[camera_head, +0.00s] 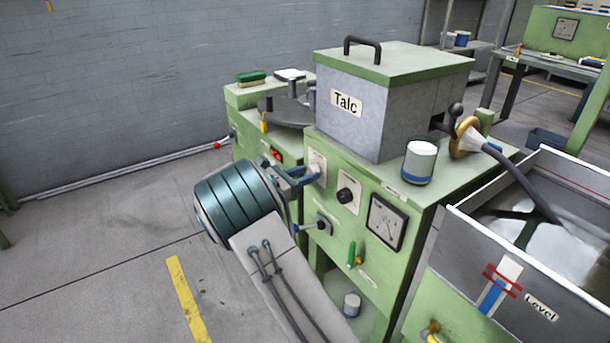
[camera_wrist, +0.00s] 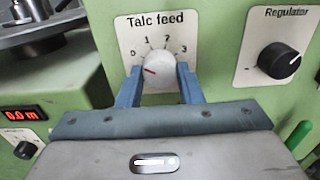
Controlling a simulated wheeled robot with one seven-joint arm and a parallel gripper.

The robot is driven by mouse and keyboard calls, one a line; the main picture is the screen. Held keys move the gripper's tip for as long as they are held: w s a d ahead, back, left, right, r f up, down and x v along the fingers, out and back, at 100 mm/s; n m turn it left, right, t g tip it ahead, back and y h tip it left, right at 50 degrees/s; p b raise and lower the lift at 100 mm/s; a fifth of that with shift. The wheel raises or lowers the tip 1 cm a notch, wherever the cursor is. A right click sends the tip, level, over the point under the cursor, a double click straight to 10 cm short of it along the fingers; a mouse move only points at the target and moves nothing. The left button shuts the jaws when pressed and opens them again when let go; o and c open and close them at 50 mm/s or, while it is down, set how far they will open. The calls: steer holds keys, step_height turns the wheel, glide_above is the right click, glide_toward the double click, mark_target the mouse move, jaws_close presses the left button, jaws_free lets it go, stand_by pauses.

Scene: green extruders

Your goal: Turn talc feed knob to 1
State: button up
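The talc feed knob (camera_wrist: 160,72) is round and white with a red pointer mark. It sits on a white plate (camera_wrist: 117,22) labelled "Talc feed" with a scale from 0 to 3. The red mark is on the knob's left side, pointing roughly toward 0. My gripper (camera_wrist: 159,76) has its two blue fingers on the left and right sides of the knob. Whether both fingers press on it is not clear. In the head view my gripper (camera_head: 308,174) reaches the green panel, and the knob is mostly hidden behind the fingers.
The black regulator knob (camera_wrist: 280,61) is to the right. A red digital display (camera_wrist: 20,113) is at the left. The grey talc hopper (camera_head: 375,115) stands above the panel. A gauge (camera_head: 386,222) and an open water trough (camera_head: 446,237) are farther right. Floor at left is clear.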

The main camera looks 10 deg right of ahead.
steer(key=c, duration=0.3)
steer(key=shift+m, duration=0.3)
steer(key=shift+f+m+b, duration=0.15)
steer(key=shift+m+b, duration=1.55)
steer(key=shift+m, duration=1.9)
steer(key=o, duration=1)
